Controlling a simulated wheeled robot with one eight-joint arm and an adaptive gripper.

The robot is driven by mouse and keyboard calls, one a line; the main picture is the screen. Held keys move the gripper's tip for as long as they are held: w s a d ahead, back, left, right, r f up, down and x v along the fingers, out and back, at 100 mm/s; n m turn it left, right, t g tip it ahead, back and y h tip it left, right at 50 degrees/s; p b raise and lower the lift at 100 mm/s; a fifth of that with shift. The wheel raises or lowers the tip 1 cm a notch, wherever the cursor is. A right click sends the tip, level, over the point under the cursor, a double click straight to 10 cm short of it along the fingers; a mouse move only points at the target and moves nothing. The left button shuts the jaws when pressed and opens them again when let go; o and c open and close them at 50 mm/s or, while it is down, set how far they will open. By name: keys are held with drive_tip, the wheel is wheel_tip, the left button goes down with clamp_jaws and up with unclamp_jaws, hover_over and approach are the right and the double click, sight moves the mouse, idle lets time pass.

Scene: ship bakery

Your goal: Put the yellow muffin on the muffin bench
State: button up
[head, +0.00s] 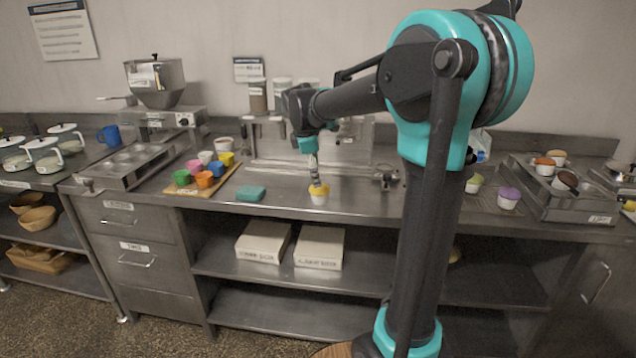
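The yellow muffin (319,197), a white cup with a yellow top, is near the front edge of the long steel bench (370,200). My gripper (316,180) points down right over it, with its fingertips at the muffin's top. The fingers are small and blurred, so I cannot tell whether they grip it, or whether the muffin rests on the steel or hangs just above. No label legible here names the muffin bench. Muffins with orange and dark tops sit in a raised metal tray (570,208) at right; purple (509,197) and green (474,183) ones stand beside it.
Colored cups stand on a wooden board (230,178) at left, with a teal block (250,194) nearby. A steel panel (350,150) and jars (257,95) stand behind my gripper. Two white boxes (320,246) lie on the shelf below. My arm hides part of the bench.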

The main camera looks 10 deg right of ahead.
drive_tip(key=s+d+f+m+y, duration=0.1)
drive_tip(key=s+d+f+m, duration=0.2)
drive_tip(key=s+f+m, duration=0.5)
drive_tip(key=s+d+f+m+y, duration=0.1)
drive_tip(key=s+d+f+m, duration=0.2)
drive_tip(key=s+f+m, duration=0.5)
drive_tip(key=s+f, duration=0.4)
drive_tip(key=s, duration=0.7)
drive_tip(key=shift+s+f+m+t, duration=0.15)
drive_tip(key=shift+s+m+t, duration=0.2)
drive_tip(key=shift+m+t, duration=0.05)
